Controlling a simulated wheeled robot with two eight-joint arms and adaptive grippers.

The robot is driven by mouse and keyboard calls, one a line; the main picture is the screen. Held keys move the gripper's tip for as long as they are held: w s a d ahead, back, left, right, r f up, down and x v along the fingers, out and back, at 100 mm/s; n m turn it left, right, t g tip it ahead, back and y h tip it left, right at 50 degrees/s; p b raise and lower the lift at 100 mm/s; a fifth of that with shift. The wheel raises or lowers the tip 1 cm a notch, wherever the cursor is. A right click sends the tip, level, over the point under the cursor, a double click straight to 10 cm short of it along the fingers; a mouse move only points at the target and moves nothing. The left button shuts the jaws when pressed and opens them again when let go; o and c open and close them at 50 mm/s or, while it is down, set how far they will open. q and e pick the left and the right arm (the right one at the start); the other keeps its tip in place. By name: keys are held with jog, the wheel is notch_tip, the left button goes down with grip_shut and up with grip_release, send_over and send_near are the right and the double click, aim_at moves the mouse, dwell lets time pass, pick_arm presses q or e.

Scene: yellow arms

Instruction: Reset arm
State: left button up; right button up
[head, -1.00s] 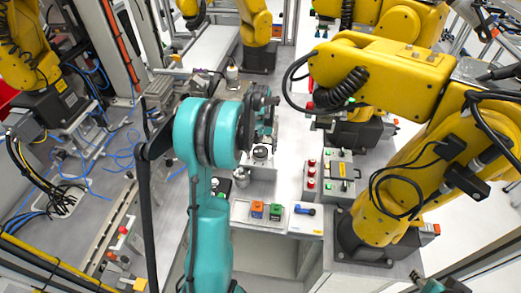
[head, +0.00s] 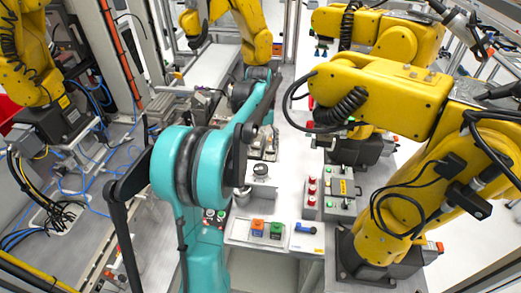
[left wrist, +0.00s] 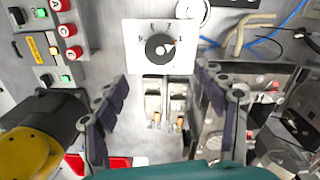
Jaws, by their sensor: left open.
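My left arm is teal and dark, rising from the bottom of the head view and reaching away over the bench. My left gripper (head: 240,97) is small and partly hidden by the forearm there. In the left wrist view its two dark-padded fingers (left wrist: 163,86) stand wide apart with nothing between them. Below and beyond the fingers lie the bench and small metal clamps (left wrist: 165,108) with orange tips. My right gripper is not in view.
A black dial (left wrist: 160,46) on a white plate and a control box with red buttons (head: 312,187) are near the arm. A tray rim (head: 235,232) holds an orange and a green block. Yellow robot arms (head: 385,95) stand to the right, others at the back and left.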

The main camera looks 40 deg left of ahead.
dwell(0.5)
pick_arm(q)
jog(key=s+d+m+t+y+b, duration=0.1)
jog(key=s+d+m+t+b, duration=0.15)
jog(key=d, duration=0.55)
jog(key=s+d+m+t+b, duration=0.1)
jog(key=s+d+m+b, duration=0.1)
jog(key=s+d, duration=0.35)
jog(key=s+d+f+m+t+b, duration=0.2)
jog(key=s+d+f, duration=0.5)
jog(key=d, duration=0.5)
jog(key=shift+s+f+m+t+h+b, duration=0.4)
jog(key=shift+m+t, duration=0.35)
jog(key=shift+m, duration=0.1)
